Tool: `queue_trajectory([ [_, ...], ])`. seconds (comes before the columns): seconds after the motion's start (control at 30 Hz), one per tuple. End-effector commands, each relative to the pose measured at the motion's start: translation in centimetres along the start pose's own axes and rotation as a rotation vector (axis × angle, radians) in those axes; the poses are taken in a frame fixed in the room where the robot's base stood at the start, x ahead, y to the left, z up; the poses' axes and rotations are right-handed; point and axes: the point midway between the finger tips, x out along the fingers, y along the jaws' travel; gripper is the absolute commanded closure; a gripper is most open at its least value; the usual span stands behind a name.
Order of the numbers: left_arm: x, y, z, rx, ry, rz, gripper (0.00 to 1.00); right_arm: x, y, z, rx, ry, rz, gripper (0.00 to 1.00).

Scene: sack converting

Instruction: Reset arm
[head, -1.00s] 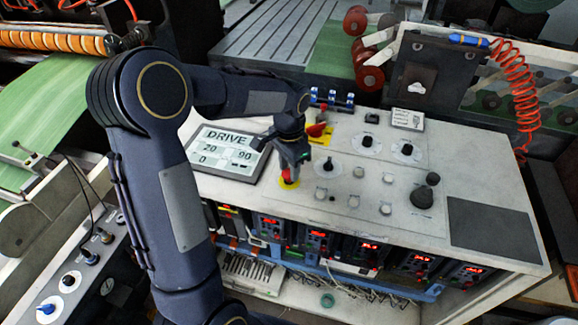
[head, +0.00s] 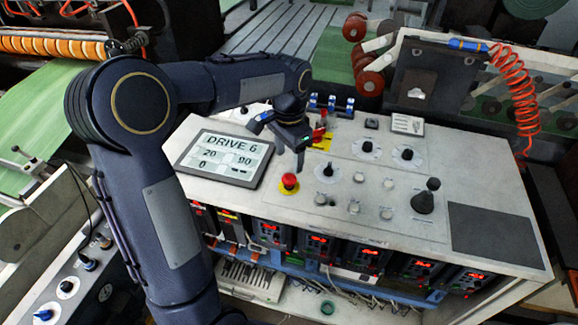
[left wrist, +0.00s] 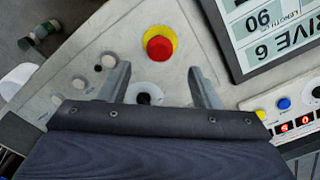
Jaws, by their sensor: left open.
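My left gripper (head: 301,160) is open and empty above the control desk (head: 300,225), behind the red button (head: 289,181) in the head view. The left wrist view shows its two spread fingers (left wrist: 161,82) with nothing between them. The same red button on its yellow ring (left wrist: 158,46) lies beyond the fingertips there, apart from them. My left arm reaches across the left side of the head view and hides part of the desk's left end. My right gripper is not in view.
A display reading "DRIVE 6" (head: 226,157) lies left of the button. A red switch (head: 319,135) on a yellow plate stands close behind the gripper. Several knobs and a black joystick (head: 425,199) rise to the right. A dark flat pad (head: 489,232) fills the desk's right end.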

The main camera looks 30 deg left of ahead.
Motion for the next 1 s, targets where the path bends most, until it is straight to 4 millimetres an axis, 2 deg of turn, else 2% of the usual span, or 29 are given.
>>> queue_trajectory([
  [0.1,-1.4,0.0,-0.1,0.000,0.002,-0.001,0.43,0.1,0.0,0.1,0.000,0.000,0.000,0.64],
  [0.2,-1.9,0.0,0.0,0.000,0.001,-0.001,0.43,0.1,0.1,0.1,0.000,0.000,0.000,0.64],
  [0.77,-2.1,0.1,0.2,-0.005,0.006,0.002,0.43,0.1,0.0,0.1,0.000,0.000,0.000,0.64],
  [0.87,-2.9,0.9,1.6,-0.036,0.041,0.011,0.43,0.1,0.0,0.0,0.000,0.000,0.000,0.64],
  [1.0,-4.4,3.6,5.6,-0.136,0.149,0.044,0.43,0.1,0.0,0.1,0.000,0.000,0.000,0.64],
])
